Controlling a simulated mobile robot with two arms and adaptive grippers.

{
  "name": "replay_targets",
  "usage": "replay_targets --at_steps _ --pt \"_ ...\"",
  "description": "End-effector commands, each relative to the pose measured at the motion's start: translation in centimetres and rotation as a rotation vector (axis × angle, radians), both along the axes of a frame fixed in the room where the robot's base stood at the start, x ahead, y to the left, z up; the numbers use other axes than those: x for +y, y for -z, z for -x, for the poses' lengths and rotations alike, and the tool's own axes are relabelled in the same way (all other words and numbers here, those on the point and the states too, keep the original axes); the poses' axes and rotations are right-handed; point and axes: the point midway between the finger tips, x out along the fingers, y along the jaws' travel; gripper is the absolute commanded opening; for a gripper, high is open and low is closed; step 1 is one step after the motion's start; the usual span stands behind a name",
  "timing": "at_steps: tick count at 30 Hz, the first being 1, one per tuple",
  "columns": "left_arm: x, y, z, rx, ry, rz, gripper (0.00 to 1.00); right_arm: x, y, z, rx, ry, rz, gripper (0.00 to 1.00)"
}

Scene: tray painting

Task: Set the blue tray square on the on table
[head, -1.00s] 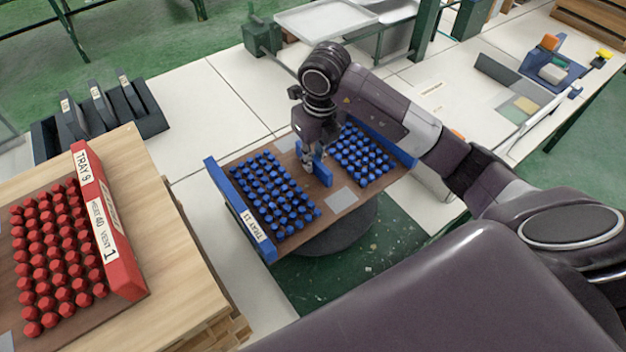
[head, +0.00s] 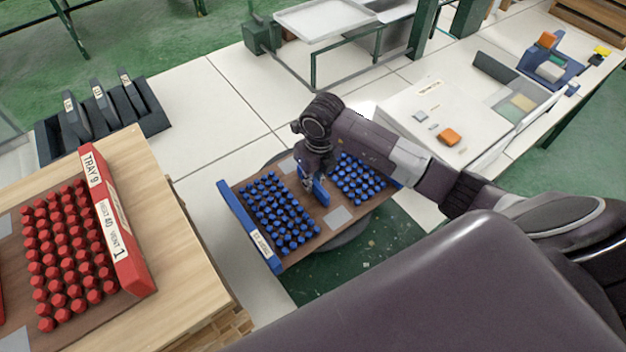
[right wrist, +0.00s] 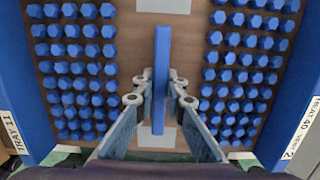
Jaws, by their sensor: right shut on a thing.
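The blue tray (head: 250,236) has a brown base, blue end walls, a blue middle handle and rows of blue pieces. My right gripper (head: 314,190) is shut on the handle, which stands between its two fingers in the right wrist view (right wrist: 160,95). The tray is over a dark round table top (head: 352,238), whose rim shows behind the tray and at its front right. I cannot tell whether the tray touches it. The wrist view shows the tray's left wall (right wrist: 22,85) and right wall (right wrist: 292,95). My left gripper is not in view.
A red tray (head: 120,240) of red pieces sits on a wooden table (head: 165,245) at the left. A black rack (head: 150,120) stands behind it. White benches (head: 215,95) lie behind the blue tray.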

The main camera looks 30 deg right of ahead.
Motion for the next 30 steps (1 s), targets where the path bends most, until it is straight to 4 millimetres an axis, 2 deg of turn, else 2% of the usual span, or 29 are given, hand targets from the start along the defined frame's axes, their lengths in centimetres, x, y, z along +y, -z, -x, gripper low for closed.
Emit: replay_targets --at_steps 4,5,9,20,23,30 --pt "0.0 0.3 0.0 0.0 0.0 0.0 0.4 0.0 0.1 -0.2 -0.005 0.0 -0.001 0.0" --pt "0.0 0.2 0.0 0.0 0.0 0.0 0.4 0.0 0.2 0.0 0.0 0.0 0.0 0.13" --pt "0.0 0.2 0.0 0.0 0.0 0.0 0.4 0.0 0.1 0.0 0.0 0.0 0.0 0.28" --pt "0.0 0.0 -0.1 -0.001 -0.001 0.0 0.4 0.0 -0.3 0.0 -0.001 0.0 0.0 0.28" --pt "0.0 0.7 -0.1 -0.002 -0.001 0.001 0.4 -0.1 -1.3 0.0 -0.005 0.0 -0.001 0.28" --pt "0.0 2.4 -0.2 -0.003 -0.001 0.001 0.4 -0.2 -6.4 0.5 -0.008 -0.001 0.0 0.28"
